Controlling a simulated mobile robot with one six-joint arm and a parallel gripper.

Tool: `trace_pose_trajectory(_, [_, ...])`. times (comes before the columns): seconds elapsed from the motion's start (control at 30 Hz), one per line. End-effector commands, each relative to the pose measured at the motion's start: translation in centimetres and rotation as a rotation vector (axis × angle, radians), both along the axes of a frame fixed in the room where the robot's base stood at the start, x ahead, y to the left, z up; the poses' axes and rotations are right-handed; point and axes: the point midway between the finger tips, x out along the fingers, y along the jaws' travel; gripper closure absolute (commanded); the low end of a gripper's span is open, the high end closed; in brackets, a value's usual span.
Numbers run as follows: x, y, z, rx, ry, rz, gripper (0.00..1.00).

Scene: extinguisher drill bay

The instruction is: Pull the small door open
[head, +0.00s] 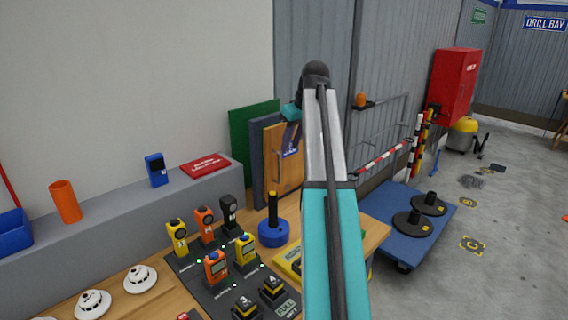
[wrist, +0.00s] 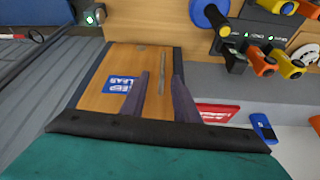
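The small door (head: 284,172) is a light wood panel with a blue label, standing upright at the back of the bench. It looks shut. In the wrist view the door (wrist: 105,75) fills the middle, with its blue label (wrist: 117,85) left of my fingers. A thin grey upright handle (wrist: 162,72) shows on the door. My gripper (wrist: 162,76) is open, its two dark fingers one on each side of the handle in the picture; I cannot tell whether they touch it. In the head view my arm hides part of the door and most of my gripper.
A blue round base with a black post (head: 273,232) stands in front of the door. Several orange and yellow devices stand on a dark mat nearby. A green board (head: 245,140) leans behind the door. A blue cart (head: 398,245) with black weights is at the right.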

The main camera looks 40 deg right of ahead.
Motion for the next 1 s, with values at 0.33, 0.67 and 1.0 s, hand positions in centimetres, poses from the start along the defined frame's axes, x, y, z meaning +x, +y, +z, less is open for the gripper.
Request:
trace_pose_trajectory(0.33, [1.6,0.1,-4.0,0.002,0.001,0.001,0.72])
trace_pose_trajectory(0.67, [3.1,0.1,-7.5,0.001,0.001,0.0,0.72])
trace_pose_trajectory(1.0, [3.8,0.1,-9.2,0.0,0.0,0.001,0.72])
